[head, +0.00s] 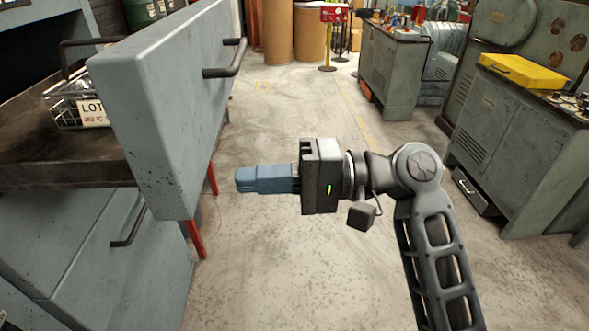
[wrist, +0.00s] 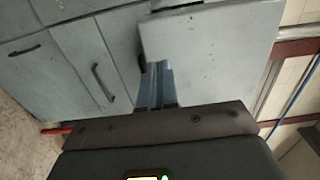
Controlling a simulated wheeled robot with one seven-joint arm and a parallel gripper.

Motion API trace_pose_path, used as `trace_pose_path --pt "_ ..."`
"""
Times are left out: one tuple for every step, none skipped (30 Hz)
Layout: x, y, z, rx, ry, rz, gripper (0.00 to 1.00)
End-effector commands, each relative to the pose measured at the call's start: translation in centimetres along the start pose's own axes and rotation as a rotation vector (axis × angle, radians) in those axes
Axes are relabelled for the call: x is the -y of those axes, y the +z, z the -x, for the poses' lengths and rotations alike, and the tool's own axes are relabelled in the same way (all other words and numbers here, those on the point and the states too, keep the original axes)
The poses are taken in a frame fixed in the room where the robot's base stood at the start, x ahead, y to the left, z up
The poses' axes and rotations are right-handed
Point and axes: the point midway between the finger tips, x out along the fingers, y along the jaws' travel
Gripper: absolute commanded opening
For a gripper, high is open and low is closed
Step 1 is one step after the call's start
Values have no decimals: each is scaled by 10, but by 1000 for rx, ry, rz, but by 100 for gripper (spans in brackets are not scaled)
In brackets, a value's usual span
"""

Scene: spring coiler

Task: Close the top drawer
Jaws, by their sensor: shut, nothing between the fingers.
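The top drawer (head: 178,100) is a grey-blue metal drawer that stands pulled out at the left of the head view. Its tall front panel carries a dark bar handle (head: 228,62). A wire basket (head: 68,104) with a LOT label sits inside it. My gripper (head: 238,180) is shut and empty, with its blue fingers pointing left toward the panel. In the head view a gap of floor shows between the fingertips and the panel. In the wrist view the fingertips (wrist: 159,66) overlap the lower left edge of a grey panel (wrist: 210,48); I cannot tell whether they touch.
Grey lower cabinet fronts (head: 85,260) with dark handles are below the drawer. Red posts (head: 196,238) stand beside them. A workbench with a yellow case (head: 522,72) is at the right. The concrete floor (head: 290,105) between is mostly clear.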

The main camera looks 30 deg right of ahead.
Motion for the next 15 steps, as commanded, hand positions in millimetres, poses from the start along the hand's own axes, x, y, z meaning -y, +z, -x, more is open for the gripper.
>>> trace_pose_path --pt "2 1 -10 5 1 0 0" --pt "2 1 -15 3 1 1 0" --pt "2 1 -22 4 0 0 0" --pt "2 1 -26 3 0 0 0" --pt "2 1 -30 2 1 0 0" --pt "2 1 -35 2 1 0 0" --pt "2 1 -38 3 1 0 0" --pt "2 1 -40 2 0 0 0" --pt "2 0 -43 1 0 1 0" --pt "1 0 -45 0 0 1 0" --pt "1 0 -46 0 1 1 0" --pt "1 0 -48 0 1 1 0" --pt "0 0 -48 -1 1 1 0" --pt "0 0 -49 -1 1 1 0" --pt "0 0 -49 -1 1 1 0"
